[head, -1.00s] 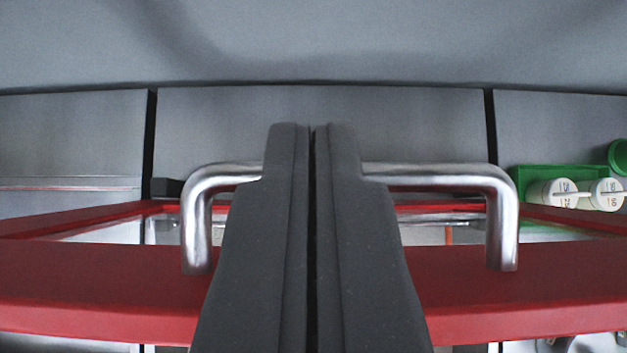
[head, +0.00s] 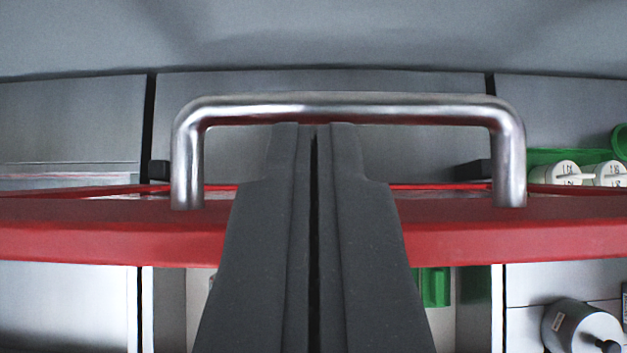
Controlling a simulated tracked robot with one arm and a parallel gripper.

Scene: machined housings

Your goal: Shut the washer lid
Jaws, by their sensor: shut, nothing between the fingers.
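The washer lid (head: 120,228) is a red-framed panel seen nearly edge-on across the whole head view. A silver bar handle (head: 350,106) stands up from its near edge. My gripper (head: 314,126) is shut and empty, pointing away from me in the middle of the picture. Its fingertips show just below the handle bar, between the two handle posts. I cannot tell whether they touch the bar. The fingers hide the middle of the lid's front edge. The lid's window shows only as a thin strip.
Grey wall panels (head: 70,120) stand behind the lid. A green holder with white labelled cylinders (head: 563,172) is at the right. Below the lid, a grey cylindrical part (head: 580,325) lies at lower right and a green block (head: 436,286) shows beside the fingers.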

